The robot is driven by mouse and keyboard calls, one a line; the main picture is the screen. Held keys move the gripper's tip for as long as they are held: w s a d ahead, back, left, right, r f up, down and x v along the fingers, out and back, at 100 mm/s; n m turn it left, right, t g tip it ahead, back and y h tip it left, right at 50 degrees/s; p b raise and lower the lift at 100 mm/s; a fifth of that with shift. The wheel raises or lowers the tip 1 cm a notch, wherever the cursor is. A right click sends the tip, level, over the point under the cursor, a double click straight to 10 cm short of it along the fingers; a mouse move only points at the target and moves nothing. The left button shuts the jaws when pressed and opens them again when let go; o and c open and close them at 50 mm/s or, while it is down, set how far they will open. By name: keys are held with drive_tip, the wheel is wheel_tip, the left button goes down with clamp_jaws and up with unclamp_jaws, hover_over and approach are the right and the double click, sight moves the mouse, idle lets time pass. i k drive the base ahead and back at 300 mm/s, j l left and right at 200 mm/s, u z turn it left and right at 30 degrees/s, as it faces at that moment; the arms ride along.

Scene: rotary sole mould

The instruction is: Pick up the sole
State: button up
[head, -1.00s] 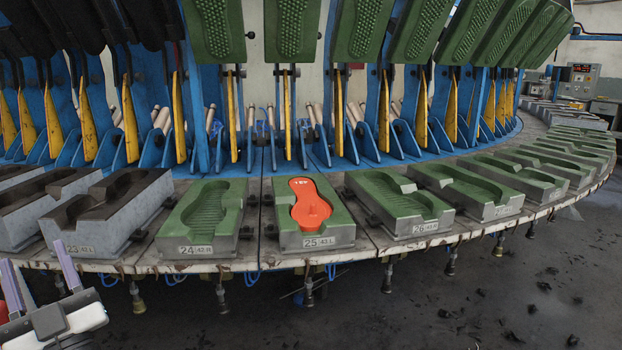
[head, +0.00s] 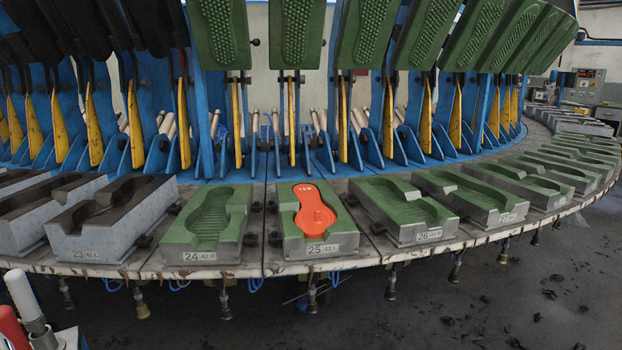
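The sole (head: 312,212) is bright orange-red and lies in the cavity of the open green mould labelled 25 (head: 288,230), near the middle of the head view. Its narrower end with pale marks points away from me, and a round raised spot shows on its wider near part. Nothing touches it from above. My gripper's fingers do not show in the head view now, so whether it is open or shut is hidden.
Green mould 24 (head: 177,235) stands to the left and green mould 26 (head: 403,231) to the right on the curved carousel rim (head: 270,265). Grey mould 23 (head: 118,225) is farther left. Raised green lids (head: 297,35) hang behind. White and red cylindrical parts (head: 22,294) show at lower left.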

sight(314, 216)
drive_tip(key=i+l, duration=0.25)
drive_tip(key=l, duration=0.15)
drive_tip(key=i+l, duration=0.45)
drive_tip(key=l, duration=0.3)
drive_tip(key=j+u, duration=0.05)
